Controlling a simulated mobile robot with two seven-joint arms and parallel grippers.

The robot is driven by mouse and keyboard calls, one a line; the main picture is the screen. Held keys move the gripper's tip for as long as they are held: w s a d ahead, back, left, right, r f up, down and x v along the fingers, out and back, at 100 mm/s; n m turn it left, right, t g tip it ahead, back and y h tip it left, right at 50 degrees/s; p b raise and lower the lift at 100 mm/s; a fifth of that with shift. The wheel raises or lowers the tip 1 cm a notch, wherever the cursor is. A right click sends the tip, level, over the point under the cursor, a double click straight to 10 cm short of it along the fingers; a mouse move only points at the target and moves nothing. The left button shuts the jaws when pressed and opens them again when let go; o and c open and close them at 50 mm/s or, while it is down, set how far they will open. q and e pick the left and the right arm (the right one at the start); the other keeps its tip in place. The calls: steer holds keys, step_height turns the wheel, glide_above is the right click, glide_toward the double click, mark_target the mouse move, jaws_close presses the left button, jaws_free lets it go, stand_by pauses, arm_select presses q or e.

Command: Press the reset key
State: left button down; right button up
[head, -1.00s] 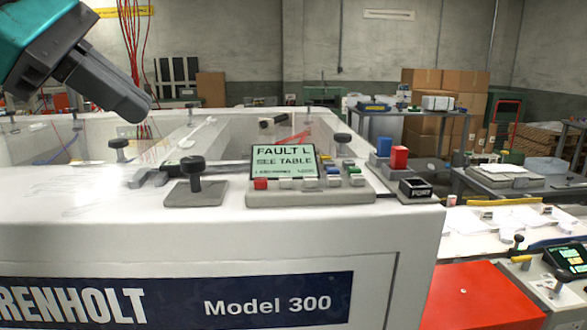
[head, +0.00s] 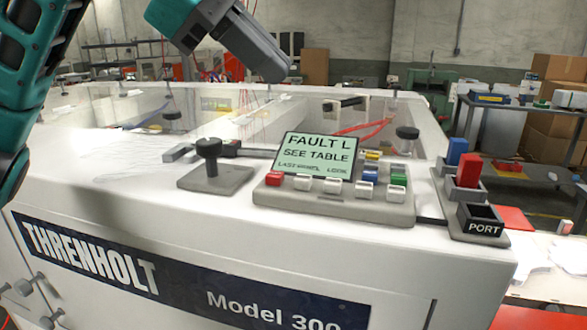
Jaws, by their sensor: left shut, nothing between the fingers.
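A grey control panel (head: 300,202) sits on the white machine's top, in the middle of the head view. Its screen (head: 320,156) reads "FAULT L", "SEE TABLE", with a smaller line below. Its small keys include a red key (head: 274,178) at the left, several white keys (head: 331,186) along the front, and yellow (head: 372,156), blue (head: 370,174) and green (head: 398,172) ones at the right. No reset lettering is readable on a key. My left gripper (head: 281,74) is shut and empty, above and behind the panel in the picture, apart from it. My right gripper is out of view.
A black knob on a grey plate (head: 218,182) stands left of the panel. Right of it are a red block (head: 469,170), a blue block (head: 457,151) and a black box marked "PORT" (head: 482,221). Red wires (head: 365,130) hang behind. The white front strip is clear.

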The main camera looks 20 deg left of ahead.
arm_select(q)
steer(key=shift+s+a, duration=0.1)
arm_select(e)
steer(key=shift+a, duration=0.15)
arm_select(q)
steer(key=b, duration=0.6)
glide_above(267, 175)
step_height(267, 175, down, 7)
steer(key=shift+r, duration=0.1)
steer(key=shift+f+b, duration=0.75)
steer(key=shift+f, duration=0.3)
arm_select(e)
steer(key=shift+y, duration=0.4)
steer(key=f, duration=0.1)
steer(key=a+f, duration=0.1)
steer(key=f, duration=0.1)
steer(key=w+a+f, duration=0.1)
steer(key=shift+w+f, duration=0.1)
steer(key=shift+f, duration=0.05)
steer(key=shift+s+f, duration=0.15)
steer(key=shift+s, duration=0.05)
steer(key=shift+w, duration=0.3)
